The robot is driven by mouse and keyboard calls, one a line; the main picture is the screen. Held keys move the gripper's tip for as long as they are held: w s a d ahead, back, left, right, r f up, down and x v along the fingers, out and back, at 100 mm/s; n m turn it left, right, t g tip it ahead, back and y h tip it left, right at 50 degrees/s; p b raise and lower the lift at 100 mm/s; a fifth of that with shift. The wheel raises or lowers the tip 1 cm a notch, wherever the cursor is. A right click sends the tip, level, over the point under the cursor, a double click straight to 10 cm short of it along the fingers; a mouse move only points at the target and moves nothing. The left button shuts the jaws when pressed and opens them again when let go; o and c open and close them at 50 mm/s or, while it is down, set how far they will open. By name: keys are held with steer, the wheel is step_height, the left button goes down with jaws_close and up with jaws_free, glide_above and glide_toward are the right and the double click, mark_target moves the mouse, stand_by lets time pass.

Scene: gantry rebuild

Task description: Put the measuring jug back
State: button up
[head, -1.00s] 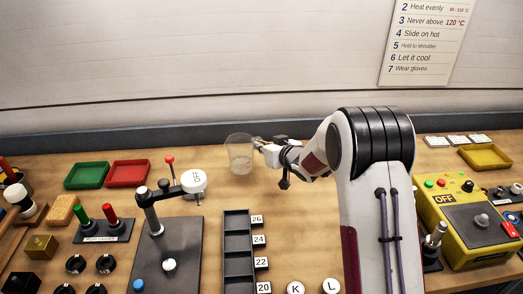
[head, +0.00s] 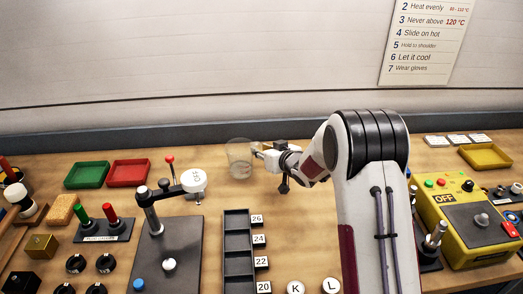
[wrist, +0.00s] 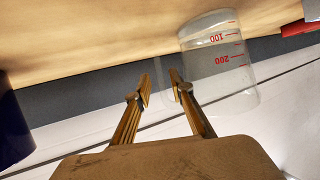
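The measuring jug (head: 240,165) is clear, with red markings. It is upright at the back middle of the table, left of my gripper (head: 258,153). In the wrist view the jug (wrist: 218,65) appears upside down, right of the fingers, with red 100 and 200 marks. A faint clear strip, which looks like its handle, lies between the fingertips (wrist: 160,88). I cannot tell whether the jug's base touches the table.
A dark slotted rack (head: 237,245) is in front. Green (head: 87,175) and red (head: 128,174) trays lie left. A yellow OFF box (head: 463,222) stands right.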

steer(key=shift+r, duration=0.15)
steer(key=shift+s+d+r, duration=0.2)
steer(key=shift+s, duration=0.2)
steer(key=v, duration=1.1)
stand_by(0.7)
steer(key=s+d+r+m+g+h, duration=0.1)
steer(key=s+d+r+m+h, duration=0.2)
steer(key=s+r, duration=0.4)
steer(key=s+d+r+g+h, duration=0.1)
steer(key=s+d+r+h, duration=0.25)
steer(key=s+d, duration=0.4)
steer(key=s+a+g, duration=0.2)
steer(key=s, duration=1.2)
steer(key=s+a+m+g+y, duration=0.1)
steer(key=s+a+g, duration=0.1)
steer(key=s, duration=1.2)
steer(key=shift+s+a+f+g, duration=0.3)
steer(key=shift+s+a+f, duration=0.05)
steer(key=shift+a, duration=0.4)
